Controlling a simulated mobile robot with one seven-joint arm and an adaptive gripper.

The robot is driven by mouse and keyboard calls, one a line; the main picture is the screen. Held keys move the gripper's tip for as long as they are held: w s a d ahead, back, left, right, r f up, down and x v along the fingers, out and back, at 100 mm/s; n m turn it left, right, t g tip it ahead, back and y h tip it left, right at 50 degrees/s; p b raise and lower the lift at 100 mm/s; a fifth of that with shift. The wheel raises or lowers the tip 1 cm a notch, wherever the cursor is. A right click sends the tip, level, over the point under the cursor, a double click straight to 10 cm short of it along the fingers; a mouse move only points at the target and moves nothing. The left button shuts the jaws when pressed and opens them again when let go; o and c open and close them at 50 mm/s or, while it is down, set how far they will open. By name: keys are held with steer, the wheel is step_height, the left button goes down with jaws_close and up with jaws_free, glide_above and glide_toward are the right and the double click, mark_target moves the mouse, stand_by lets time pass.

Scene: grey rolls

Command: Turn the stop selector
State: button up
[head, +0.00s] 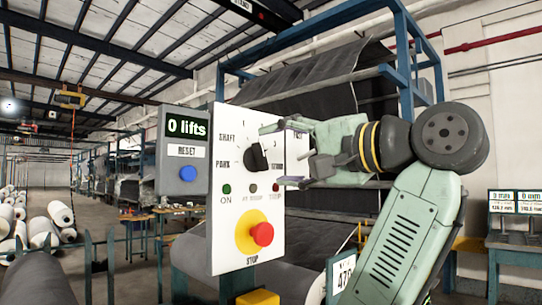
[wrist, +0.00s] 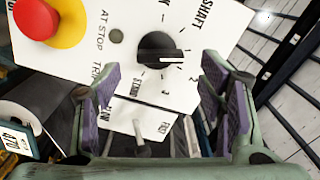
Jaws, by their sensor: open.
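The stop selector is a black round knob (head: 257,157) on a white upright panel (head: 232,262), with marks and words such as SHAFT and PARK around it. In the wrist view the knob (wrist: 160,47) shows a white pointer line, and lies beyond the fingertips, between them in the picture's width. My gripper (head: 281,155) is open in front of the panel, coming from the right, one finger above the knob's height and one below. In the wrist view my gripper (wrist: 163,82) has purple pads wide apart with nothing between them. I cannot tell any contact with the knob.
A red stop button (head: 262,234) on a yellow disc sits low on the panel. Small lamps lie between it and the selector. A grey toggle lever (wrist: 140,132) stands near the gripper. A grey box (head: 187,150) reads "0 lifts", with a blue RESET button.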

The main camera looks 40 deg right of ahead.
steer(key=s, duration=0.8)
steer(key=shift+s+d, duration=0.3)
steer(key=shift+d, duration=0.05)
